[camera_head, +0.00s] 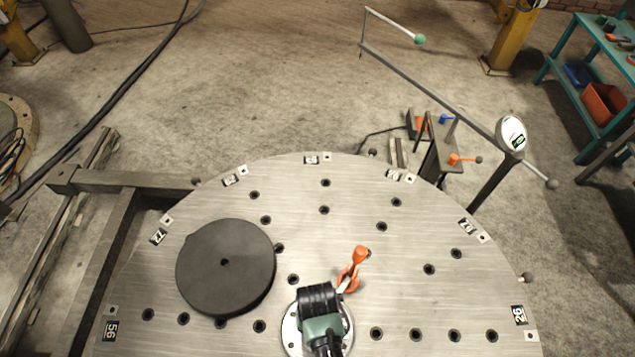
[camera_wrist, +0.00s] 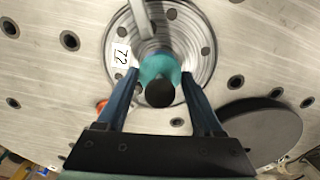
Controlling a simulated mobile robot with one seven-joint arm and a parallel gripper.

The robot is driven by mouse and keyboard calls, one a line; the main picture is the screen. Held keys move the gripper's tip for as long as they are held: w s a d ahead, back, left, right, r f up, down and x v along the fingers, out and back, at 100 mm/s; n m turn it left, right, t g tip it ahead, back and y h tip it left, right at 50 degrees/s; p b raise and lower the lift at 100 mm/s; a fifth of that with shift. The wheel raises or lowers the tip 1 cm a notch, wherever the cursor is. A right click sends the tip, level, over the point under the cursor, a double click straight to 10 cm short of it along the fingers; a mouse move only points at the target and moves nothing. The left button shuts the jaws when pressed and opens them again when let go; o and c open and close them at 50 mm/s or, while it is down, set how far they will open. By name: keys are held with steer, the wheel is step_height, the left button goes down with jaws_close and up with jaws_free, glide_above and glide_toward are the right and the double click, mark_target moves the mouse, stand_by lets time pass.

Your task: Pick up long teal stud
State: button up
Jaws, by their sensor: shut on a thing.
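The long teal stud (camera_wrist: 157,67) shows in the wrist view between the two blue fingers of my gripper (camera_wrist: 160,76). It has a dark round end facing the camera. The fingertips close on it from both sides. Behind it is a round metal flange (camera_wrist: 192,22) with holes and a "72" label; I cannot tell whether the stud still touches it. In the head view, what seems to be the end of my arm covers the middle of this flange (camera_head: 290,331) and hides the stud and fingertips.
An orange-handled clamp (camera_head: 358,258) stands close beside the flange. A black disc (camera_head: 225,266) lies to the left on the round metal table (camera_head: 400,285), which has several holes. A jointed grey boom (camera_head: 430,91) stands beyond the table's right edge.

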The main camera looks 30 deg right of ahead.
steer(key=c, duration=0.6)
step_height(320, 180, up, 18)
steer(key=shift+r+p, duration=0.1)
steer(key=shift+p, duration=0.35)
steer(key=shift+c, duration=0.2)
